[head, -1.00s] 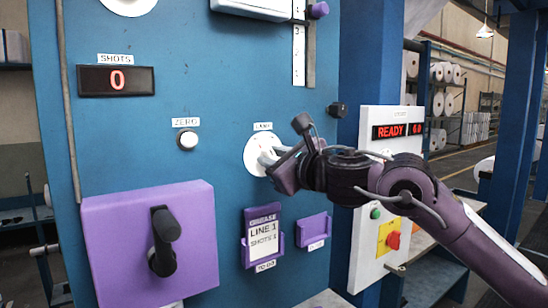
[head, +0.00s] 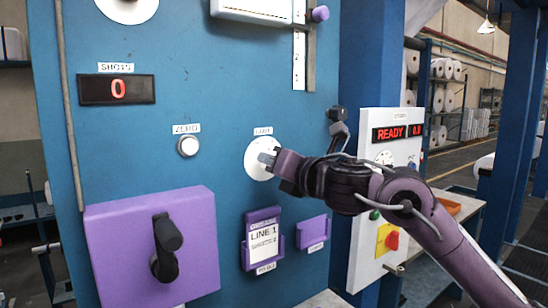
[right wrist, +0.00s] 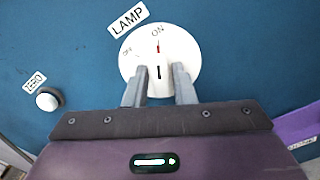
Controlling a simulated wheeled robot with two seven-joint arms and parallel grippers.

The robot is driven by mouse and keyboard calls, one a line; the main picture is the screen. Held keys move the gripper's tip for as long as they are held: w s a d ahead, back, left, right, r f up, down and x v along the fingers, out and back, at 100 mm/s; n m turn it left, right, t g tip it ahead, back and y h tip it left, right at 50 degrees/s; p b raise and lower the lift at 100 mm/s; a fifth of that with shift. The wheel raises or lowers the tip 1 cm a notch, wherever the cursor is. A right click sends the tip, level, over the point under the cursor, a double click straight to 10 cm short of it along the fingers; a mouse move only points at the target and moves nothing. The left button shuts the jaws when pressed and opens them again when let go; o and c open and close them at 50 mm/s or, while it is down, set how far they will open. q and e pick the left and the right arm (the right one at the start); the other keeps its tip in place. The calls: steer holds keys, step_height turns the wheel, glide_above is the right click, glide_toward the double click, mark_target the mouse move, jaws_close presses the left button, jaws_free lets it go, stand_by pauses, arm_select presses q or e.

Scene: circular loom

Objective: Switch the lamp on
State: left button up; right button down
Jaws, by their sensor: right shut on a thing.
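The lamp switch is a white round dial (head: 257,150) on the blue panel, under a LAMP label; it also shows in the right wrist view (right wrist: 187,52). OFF and ON are printed on its face. Its knob (right wrist: 158,86) carries a red mark that points up at ON. My right gripper (head: 268,159) is at the dial, its two fingers (right wrist: 158,88) on either side of the knob and shut on it. Part of the knob is hidden between the fingers. My left gripper is not in view.
The ZERO button (head: 188,145) is left of the dial, below the SHOTS display (head: 117,89) reading 0. A purple box with a black handle (head: 205,230) is lower left. A purple card holder (head: 263,240) is below the dial. A white control box (head: 368,250) stands right.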

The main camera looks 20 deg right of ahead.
steer(key=c, duration=1.4)
jaws_free()
steer(key=shift+w, duration=0.1)
steer(key=v, duration=0.7)
steer(key=shift+b, duration=0.4)
